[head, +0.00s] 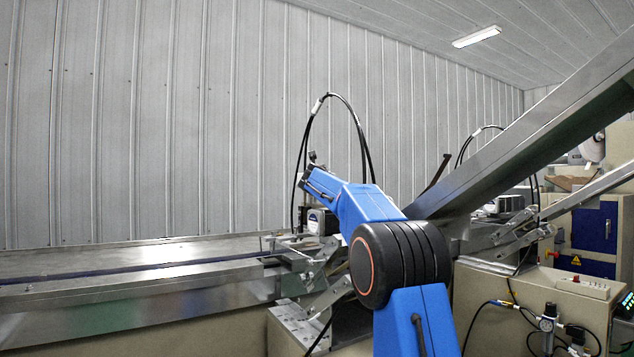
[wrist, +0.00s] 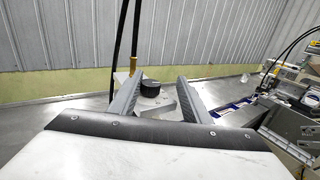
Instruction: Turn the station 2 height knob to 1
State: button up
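A small round black knob (wrist: 150,89) sits on a pale metal block in the wrist view, beyond my gripper and between its two fingers as seen from there. I cannot read any marking on it, nor confirm which station it belongs to. My gripper (wrist: 160,80) is open and empty, its two grey ridged fingers spread apart. The knob looks apart from both fingers, though the exact gap is hard to judge. In the head view my blue arm reaches up and away to the left, and I cannot make out the knob there.
A brass fitting (wrist: 132,66) with black hoses rises just left of the knob. Machine parts (wrist: 295,120) stand at the right of the wrist view. In the head view a long metal conveyor (head: 130,275) runs left, and a sloping steel beam (head: 530,140) crosses at right.

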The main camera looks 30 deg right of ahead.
dwell(0.8)
jog(key=shift+o, duration=0.3)
jog(key=shift+s+a, duration=0.1)
jog(key=shift+a, duration=2.65)
jog(key=o, duration=0.7)
jog(key=a, duration=0.2)
jog(key=shift+a, duration=0.7)
jog(key=c, duration=0.5)
jog(key=shift+a, duration=0.35)
jog(key=shift+c, duration=1.3)
jog(key=a, duration=1)
jog(key=shift+s+a, duration=0.2)
